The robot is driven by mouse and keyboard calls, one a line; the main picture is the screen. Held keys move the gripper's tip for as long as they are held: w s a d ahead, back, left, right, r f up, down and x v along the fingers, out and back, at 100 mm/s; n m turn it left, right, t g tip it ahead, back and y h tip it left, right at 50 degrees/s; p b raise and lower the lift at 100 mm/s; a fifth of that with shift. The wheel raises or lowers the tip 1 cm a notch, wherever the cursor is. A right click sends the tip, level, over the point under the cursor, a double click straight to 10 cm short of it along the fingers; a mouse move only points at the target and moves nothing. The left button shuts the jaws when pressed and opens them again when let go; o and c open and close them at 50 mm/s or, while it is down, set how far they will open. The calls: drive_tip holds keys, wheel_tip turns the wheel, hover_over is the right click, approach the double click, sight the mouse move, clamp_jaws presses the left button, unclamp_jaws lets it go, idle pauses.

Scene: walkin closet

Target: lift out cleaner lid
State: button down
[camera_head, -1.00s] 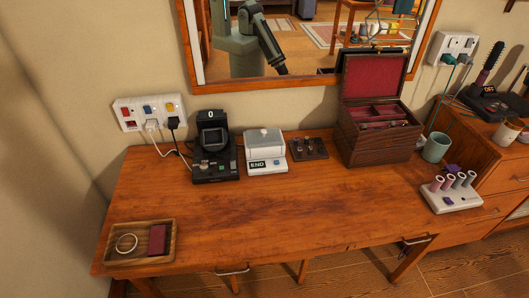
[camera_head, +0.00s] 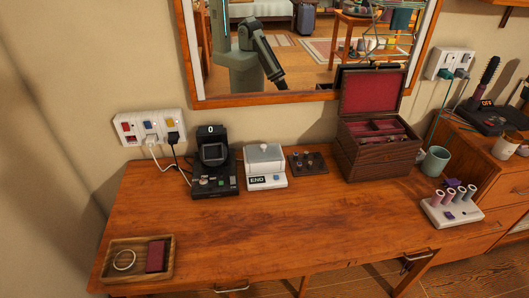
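The cleaner appears to be the small white box-shaped device (camera_head: 267,181) at the back middle of the desk, with a small display reading END on its front. Its lid (camera_head: 264,153) is a pale raised cover with a small knob on top, and it sits on the device. The inside under the lid is hidden. My gripper is not directly in view. The mirror shows a green body with a dark arm, but the arm's fingertips cannot be made out.
A black device with a display reading 0 (camera_head: 214,176) stands close left of the cleaner. A dark tray with small pieces (camera_head: 309,170) and an open wooden jewellery box (camera_head: 378,158) stand to its right. A wooden tray (camera_head: 112,276) lies front left. The desk's middle (camera_head: 300,225) is clear.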

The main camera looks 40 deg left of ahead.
drive_tip(key=c, duration=1.8)
unclamp_jaws()
drive_tip(key=o, duration=0.9)
drive_tip(key=shift+o, duration=0.2)
